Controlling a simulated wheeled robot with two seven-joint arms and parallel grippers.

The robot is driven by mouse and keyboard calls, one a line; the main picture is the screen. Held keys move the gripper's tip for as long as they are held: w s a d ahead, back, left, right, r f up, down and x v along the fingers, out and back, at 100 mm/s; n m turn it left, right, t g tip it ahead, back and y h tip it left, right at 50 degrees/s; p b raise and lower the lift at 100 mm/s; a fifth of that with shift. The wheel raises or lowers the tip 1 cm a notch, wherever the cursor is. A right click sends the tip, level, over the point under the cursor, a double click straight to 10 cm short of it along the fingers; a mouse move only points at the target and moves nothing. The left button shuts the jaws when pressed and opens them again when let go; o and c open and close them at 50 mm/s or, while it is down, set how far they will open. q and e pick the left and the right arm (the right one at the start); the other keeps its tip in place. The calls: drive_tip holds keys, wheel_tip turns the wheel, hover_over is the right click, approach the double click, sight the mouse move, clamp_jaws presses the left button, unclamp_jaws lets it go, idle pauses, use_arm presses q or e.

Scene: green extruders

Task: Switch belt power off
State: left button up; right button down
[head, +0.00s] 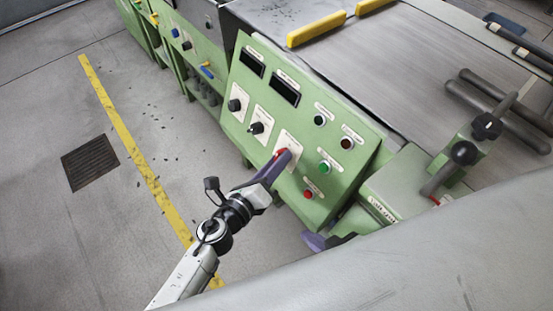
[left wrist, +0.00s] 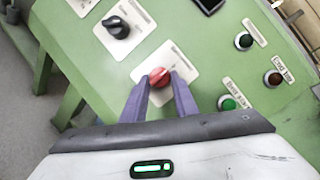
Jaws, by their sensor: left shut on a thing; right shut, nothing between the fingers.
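The green control panel (head: 349,182) faces me in the middle of the head view. A red rotary knob sits on a white label plate (head: 291,141) at its lower part. In the left wrist view the red knob (left wrist: 160,77) is between two purple fingers. My left gripper (head: 279,159) is shut on this knob; in the left wrist view its fingertips (left wrist: 160,82) flank the knob. Label text is too small to read. My right gripper (head: 322,241) shows only in part, below the panel at the lower edge, with nothing seen in it.
Black knobs (head: 256,128) and (left wrist: 117,27) sit beside the red one. Black handles on a green bracket (head: 464,153) stand at the right. Open floor with a yellow line (head: 125,131) lies left.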

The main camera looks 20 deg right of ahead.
use_arm(q)
drive_tip(key=o, duration=1)
drive_tip(key=p+v, duration=0.1)
drive_tip(key=v, duration=0.9)
drive_tip(key=shift+s+a+r, duration=0.1)
drive_tip(key=shift+s+r, duration=0.05)
